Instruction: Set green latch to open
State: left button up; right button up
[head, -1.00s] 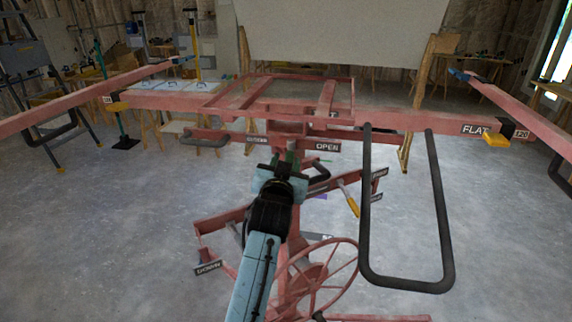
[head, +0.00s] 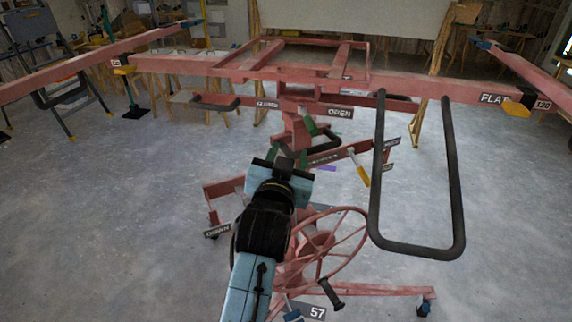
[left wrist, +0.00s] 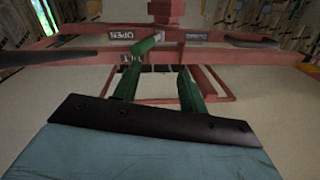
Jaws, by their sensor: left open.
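The green latch (left wrist: 147,46) is a short green bar at the red frame in the left wrist view. It lies near the OPEN label (left wrist: 118,35), which reads upside down there. In the head view the latch (head: 310,125) is small, left of and below the OPEN label (head: 339,112). My left gripper (head: 290,151) is open, its two green fingers apart and pointing toward the frame. In the left wrist view the fingers (left wrist: 158,72) are empty, with the latch beyond them. Whether a finger touches the latch is unclear. My right gripper is not in view.
A yellow-handled lever (head: 358,167) hangs right of the gripper. The concrete floor (head: 90,220) is open at left.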

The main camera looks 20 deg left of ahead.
pick_arm(q)
jog(key=shift+s+d, duration=0.2)
jog(key=shift+s, duration=0.9)
